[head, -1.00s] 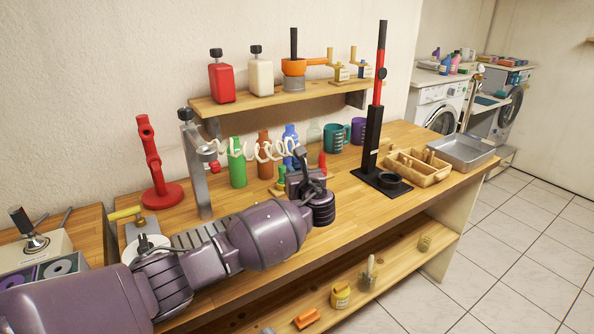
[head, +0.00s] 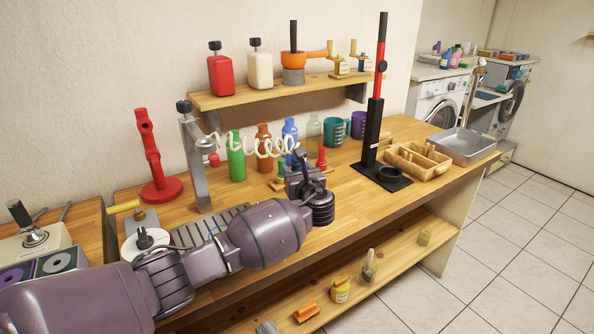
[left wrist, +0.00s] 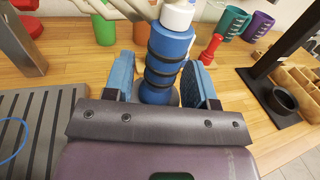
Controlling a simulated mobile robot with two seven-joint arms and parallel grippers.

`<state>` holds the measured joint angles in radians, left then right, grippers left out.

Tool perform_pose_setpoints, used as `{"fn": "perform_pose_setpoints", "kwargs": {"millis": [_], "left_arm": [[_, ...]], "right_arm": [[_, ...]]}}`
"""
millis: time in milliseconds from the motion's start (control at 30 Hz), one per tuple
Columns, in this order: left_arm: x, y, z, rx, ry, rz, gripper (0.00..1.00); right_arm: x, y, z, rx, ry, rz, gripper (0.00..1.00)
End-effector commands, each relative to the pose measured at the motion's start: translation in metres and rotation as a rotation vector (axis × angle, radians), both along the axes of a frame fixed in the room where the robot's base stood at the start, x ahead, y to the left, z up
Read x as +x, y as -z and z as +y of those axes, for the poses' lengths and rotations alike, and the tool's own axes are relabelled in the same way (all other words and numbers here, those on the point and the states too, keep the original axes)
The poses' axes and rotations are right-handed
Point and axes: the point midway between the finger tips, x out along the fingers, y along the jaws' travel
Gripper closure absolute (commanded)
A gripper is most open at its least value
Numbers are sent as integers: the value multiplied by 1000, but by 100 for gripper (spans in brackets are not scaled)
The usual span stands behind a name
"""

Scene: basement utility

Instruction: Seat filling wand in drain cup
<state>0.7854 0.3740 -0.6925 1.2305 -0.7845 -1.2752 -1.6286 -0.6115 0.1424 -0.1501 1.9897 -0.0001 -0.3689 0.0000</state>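The filling wand (left wrist: 165,58) has a blue grip with black rings, and it leans between the two blue finger pads of my left gripper (left wrist: 160,78) in the left wrist view. In the head view my left gripper (head: 308,180) is above the bench and hides most of the wand. A white coiled hose (head: 262,146) runs from a grey post to it. The drain cup (head: 390,174), a black ring, is on the black base to the right; it also shows in the left wrist view (left wrist: 284,100). My right gripper is out of view.
A black and red column (head: 374,110) rises behind the cup. A wooden divided box (head: 420,165) and metal tray (head: 465,147) are farther right. A red peg (head: 322,158), bottles and mugs stand behind my gripper. Open bench lies in front of the cup.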

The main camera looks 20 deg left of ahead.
Motion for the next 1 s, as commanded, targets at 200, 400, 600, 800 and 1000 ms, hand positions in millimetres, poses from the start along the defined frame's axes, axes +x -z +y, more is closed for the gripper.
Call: {"fn": "perform_pose_setpoints", "kwargs": {"millis": [200,400,600,800,1000], "left_arm": [[0,0,1,1,-1,1,45],[-6,0,-4,1,0,1,45],[-31,0,-22,-1,3,0,45],[-61,0,-41,-1,1,1,45],[-82,0,-56,-1,1,1,45]], "right_arm": [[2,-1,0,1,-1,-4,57],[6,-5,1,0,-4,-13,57],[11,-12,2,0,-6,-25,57],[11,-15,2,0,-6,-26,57],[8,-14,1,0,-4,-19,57]]}}
